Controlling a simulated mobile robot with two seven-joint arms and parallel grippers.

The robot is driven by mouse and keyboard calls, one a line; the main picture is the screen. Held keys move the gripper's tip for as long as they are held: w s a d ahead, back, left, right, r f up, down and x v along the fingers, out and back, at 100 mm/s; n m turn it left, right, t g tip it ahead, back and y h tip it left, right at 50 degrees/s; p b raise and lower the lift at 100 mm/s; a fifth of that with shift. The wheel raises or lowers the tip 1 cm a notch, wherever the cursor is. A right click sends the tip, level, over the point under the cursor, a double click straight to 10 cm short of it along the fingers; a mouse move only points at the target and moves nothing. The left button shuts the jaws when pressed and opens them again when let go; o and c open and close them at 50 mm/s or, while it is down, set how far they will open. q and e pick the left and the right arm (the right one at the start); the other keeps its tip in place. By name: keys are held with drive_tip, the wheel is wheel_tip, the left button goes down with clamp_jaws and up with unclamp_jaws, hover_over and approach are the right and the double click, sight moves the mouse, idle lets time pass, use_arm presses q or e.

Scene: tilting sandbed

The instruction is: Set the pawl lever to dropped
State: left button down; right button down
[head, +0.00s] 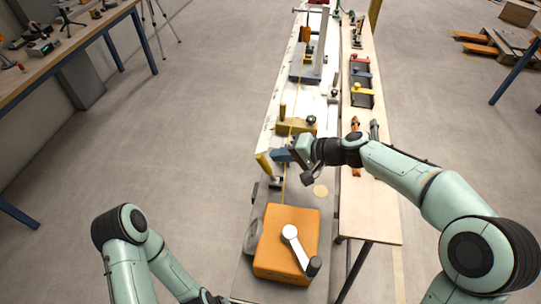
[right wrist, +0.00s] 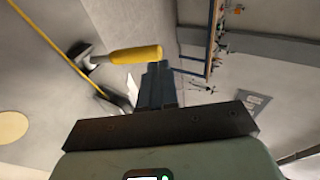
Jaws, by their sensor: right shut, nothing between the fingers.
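A lever with a yellow grip (head: 263,162), which looks like the pawl lever, stands at the left edge of the bench, beyond the orange winch box (head: 285,222). In the right wrist view the yellow grip (right wrist: 136,54) joins a dark metal part at its left end. My right gripper (head: 279,155) is just to the right of the grip in the head view, its blue fingers together and empty. In the right wrist view the closed fingers (right wrist: 156,72) point toward the grip's free end; I cannot tell whether they touch it. My left gripper is out of view.
The winch box has a crank with a dark knob (head: 314,266). A yellow strap (right wrist: 50,58) runs along the bench. A yellow block (head: 294,126) with a black knob lies beyond my right gripper. A wooden side table (head: 375,205) adjoins on the right. Open floor lies left.

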drive_tip(key=v, duration=0.9)
drive_tip(key=shift+d+b, duration=0.35)
drive_tip(key=shift+d, duration=0.05)
drive_tip(key=shift+s+r, duration=0.1)
